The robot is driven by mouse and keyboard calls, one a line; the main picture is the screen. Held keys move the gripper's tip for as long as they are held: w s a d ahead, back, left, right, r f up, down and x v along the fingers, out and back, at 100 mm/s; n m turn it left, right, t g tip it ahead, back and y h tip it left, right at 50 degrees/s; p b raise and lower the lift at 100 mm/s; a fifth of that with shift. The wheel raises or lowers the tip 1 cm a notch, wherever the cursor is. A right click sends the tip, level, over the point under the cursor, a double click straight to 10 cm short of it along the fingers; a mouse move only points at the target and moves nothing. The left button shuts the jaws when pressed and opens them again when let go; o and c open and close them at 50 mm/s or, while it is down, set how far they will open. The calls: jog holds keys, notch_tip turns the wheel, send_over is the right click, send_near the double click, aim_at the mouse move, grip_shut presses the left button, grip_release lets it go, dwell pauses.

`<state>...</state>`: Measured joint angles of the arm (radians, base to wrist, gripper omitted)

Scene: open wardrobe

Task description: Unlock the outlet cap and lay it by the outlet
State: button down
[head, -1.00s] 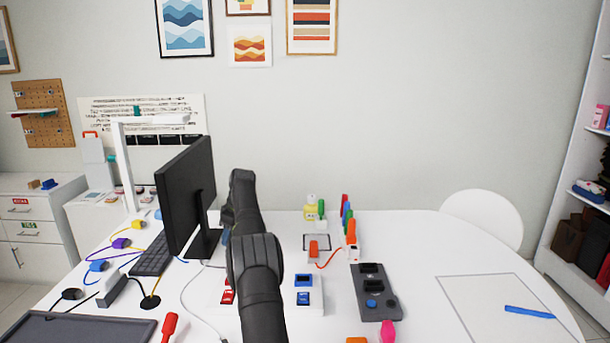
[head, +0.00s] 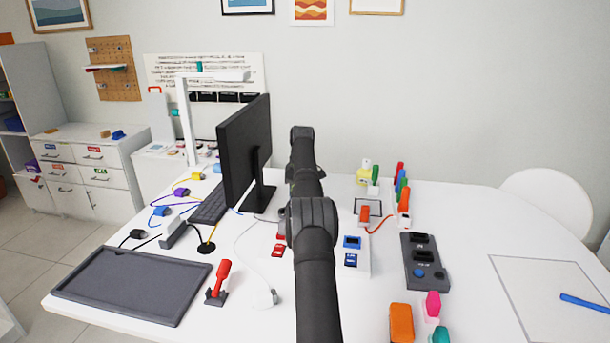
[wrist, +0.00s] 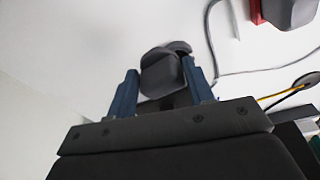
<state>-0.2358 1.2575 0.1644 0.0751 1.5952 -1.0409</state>
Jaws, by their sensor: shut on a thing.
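In the wrist view, my gripper (wrist: 160,72) has its two blue fingers closed on a dark grey, rounded piece (wrist: 163,76). The piece looks like the outlet cap, but I cannot be sure. A darker part shows just behind it, and I cannot tell whether the two are joined. The white surface shows beyond the fingers. In the head view, my own arm covers the middle of the desk and hides the gripper and the held piece. I cannot pick out the outlet with certainty in either view.
The head view shows a monitor (head: 247,150), a dark tray (head: 133,285), a red-handled piece (head: 220,279) and a grey control box (head: 424,262) on the white desk. A grey cable (wrist: 270,69) runs close to the fingers in the wrist view. The desk's right part has free room.

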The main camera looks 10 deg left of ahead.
jog(key=s+d+r+n+t+h, duration=0.15)
jog(key=d+n+t+h, duration=0.35)
jog(key=d+n+t, duration=0.55)
jog(key=shift+n+g, duration=0.55)
jog(key=shift+s+a+f, duration=0.15)
jog(key=shift+a+f, duration=0.1)
jog(key=shift+f, duration=0.9)
jog(key=shift+s+a+f, duration=0.1)
jog(key=shift+a+f, duration=0.2)
jog(key=shift+f, duration=0.8)
jog(key=shift+s+a+f, duration=0.15)
jog(key=shift+a+f, duration=0.1)
jog(key=shift+f, duration=0.9)
jog(key=shift+c, duration=1.4)
grip_release()
jog(key=shift+r, duration=0.1)
jog(key=s+a+r, duration=0.1)
jog(key=s+r, duration=0.2)
jog(key=r, duration=0.4)
jog(key=shift+a, duration=0.15)
